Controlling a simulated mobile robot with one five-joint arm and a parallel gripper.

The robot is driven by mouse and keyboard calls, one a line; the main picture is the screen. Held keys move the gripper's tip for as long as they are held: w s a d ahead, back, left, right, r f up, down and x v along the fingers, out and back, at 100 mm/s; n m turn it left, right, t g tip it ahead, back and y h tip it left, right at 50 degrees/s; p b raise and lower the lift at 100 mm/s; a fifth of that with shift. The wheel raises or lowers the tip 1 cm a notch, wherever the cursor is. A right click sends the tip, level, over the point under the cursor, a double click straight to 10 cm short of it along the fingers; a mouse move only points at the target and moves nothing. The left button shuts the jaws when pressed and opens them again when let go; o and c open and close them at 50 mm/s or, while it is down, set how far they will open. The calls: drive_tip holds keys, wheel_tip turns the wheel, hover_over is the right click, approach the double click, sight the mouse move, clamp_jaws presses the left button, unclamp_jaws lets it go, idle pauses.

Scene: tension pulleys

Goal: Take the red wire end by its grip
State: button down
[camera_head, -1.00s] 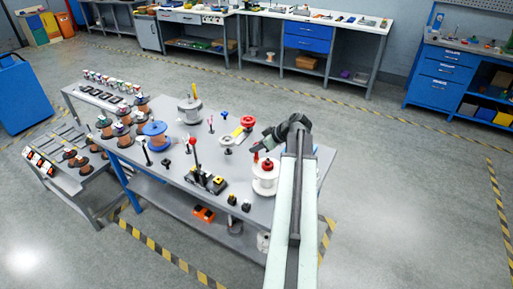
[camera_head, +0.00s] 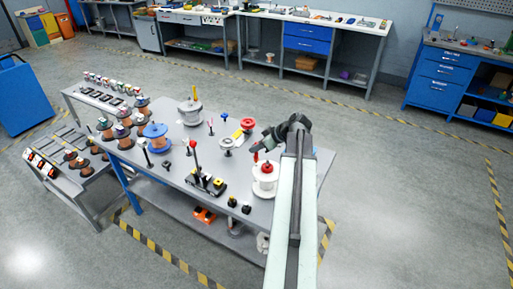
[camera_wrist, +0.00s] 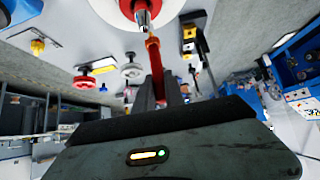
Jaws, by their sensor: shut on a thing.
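The red wire end's grip (camera_wrist: 155,56) is a slim red piece in the wrist view, with a metal tip pointing toward the white spool. My gripper (camera_wrist: 160,88) is shut on it, with a dark finger on each side. In the head view my gripper (camera_head: 257,149) is above the table's right part, and the red grip (camera_head: 256,157) shows just below the fingers. The spool also shows at the top of the wrist view (camera_wrist: 116,10). The wire itself is too small to make out.
The grey table (camera_head: 180,178) also holds a red pulley (camera_head: 248,123), a grey pulley (camera_head: 227,142), a black-and-yellow device with a red-knobbed lever (camera_head: 207,184), a blue-topped spool (camera_head: 156,137) and a large grey spool (camera_head: 190,111). Open floor (camera_head: 400,190) lies to the right.

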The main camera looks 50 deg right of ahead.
drive_tip(key=shift+r, duration=0.15)
drive_tip(key=shift+r+p, duration=0.6)
drive_tip(key=shift+p, duration=0.1)
